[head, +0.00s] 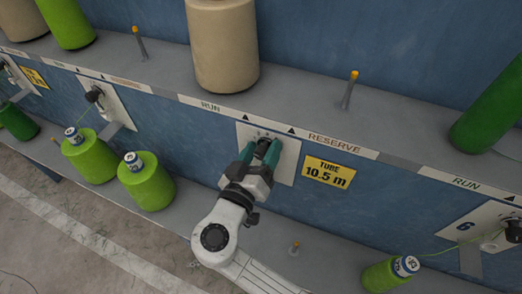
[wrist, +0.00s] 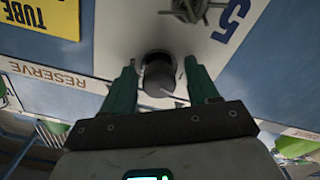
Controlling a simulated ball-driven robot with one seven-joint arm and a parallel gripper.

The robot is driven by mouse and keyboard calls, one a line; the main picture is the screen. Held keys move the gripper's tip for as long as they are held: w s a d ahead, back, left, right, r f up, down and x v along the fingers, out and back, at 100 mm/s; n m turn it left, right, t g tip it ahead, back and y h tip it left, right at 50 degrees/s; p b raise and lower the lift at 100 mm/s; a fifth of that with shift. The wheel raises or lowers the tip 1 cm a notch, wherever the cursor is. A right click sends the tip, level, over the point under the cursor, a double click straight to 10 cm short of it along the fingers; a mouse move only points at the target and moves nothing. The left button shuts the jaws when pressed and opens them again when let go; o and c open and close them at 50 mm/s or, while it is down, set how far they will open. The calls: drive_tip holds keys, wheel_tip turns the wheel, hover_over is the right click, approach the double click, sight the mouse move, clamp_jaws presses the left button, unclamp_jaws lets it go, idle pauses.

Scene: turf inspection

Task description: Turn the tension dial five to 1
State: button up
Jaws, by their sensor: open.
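Tension dial five is a dark round knob (wrist: 158,76) on a pale plate marked with a blue 5 (wrist: 231,20) in the wrist view. A light line shows on the knob's near side; the setting it points to is not readable. My gripper (wrist: 159,68) is open, its two green fingers standing one on each side of the knob, with gaps visible. In the head view my gripper (head: 262,152) is in front of the plate (head: 286,162) and hides most of the knob and the scale.
A metal guide (wrist: 188,10) sits on the plate near the knob. A yellow "TUBE 10.5 m" label (head: 327,172) is right of the plate. Green yarn cones (head: 147,182) stand on the lower ledge to the left. A beige cone (head: 222,45) and a yellow-tipped peg (head: 350,90) stand above.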

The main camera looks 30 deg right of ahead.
drive_tip(key=shift+c, duration=0.3)
drive_tip(key=c, duration=1)
drive_tip(key=shift+o, duration=0.2)
drive_tip(key=shift+n, duration=0.7)
drive_tip(key=o, duration=1)
drive_tip(key=v, duration=1.1)
drive_tip(key=shift+p, duration=0.3)
